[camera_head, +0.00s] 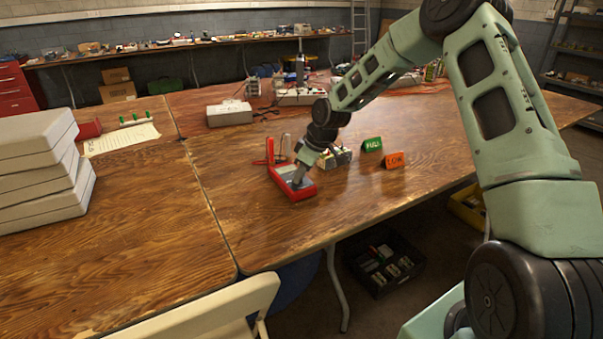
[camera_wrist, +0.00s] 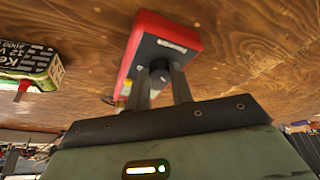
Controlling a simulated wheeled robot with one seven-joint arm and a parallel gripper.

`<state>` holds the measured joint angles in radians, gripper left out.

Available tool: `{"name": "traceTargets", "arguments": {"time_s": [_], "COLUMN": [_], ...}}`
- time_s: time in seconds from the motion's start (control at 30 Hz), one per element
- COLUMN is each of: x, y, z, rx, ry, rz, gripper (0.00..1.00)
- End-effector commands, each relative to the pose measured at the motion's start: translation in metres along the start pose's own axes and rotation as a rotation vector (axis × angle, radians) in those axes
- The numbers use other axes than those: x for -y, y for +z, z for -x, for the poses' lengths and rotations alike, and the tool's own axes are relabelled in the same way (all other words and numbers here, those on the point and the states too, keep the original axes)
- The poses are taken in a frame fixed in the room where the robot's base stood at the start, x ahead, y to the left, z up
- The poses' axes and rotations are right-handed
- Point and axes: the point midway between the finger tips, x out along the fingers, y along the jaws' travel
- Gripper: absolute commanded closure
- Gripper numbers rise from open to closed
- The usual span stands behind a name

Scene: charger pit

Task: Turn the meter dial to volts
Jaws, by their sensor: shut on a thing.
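The meter (camera_head: 290,183) is a red-cased box with a grey face, lying on the wooden table near its middle. It also shows in the wrist view (camera_wrist: 148,32), with its red case, dark face and a small display. My gripper (camera_head: 300,176) reaches down onto the meter's face. In the wrist view my gripper's two fingers (camera_wrist: 161,80) are shut on the round black dial (camera_wrist: 160,65). The dial's markings and pointer cannot be read; the fingers partly hide it.
A battery (camera_wrist: 30,62) lies beside the meter. A green "FULL" sign (camera_head: 372,145) and an orange "LOW" sign (camera_head: 394,160) stand to the right. A grey box (camera_head: 229,113) sits behind. Grey cases (camera_head: 40,170) are stacked at left. The table front is clear.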

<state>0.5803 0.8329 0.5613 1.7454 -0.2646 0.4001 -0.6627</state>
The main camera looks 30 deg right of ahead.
Motion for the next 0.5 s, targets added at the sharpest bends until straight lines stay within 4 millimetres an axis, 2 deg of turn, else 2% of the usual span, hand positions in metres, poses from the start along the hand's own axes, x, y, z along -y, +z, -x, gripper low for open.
{"name": "traceTargets", "arguments": {"time_s": [0.5], "x": [0.0058], "y": [-0.0030], "z": [-0.0011], "rx": [-0.002], "ry": [0.180], "rz": [-0.421], "gripper": [1.00]}}
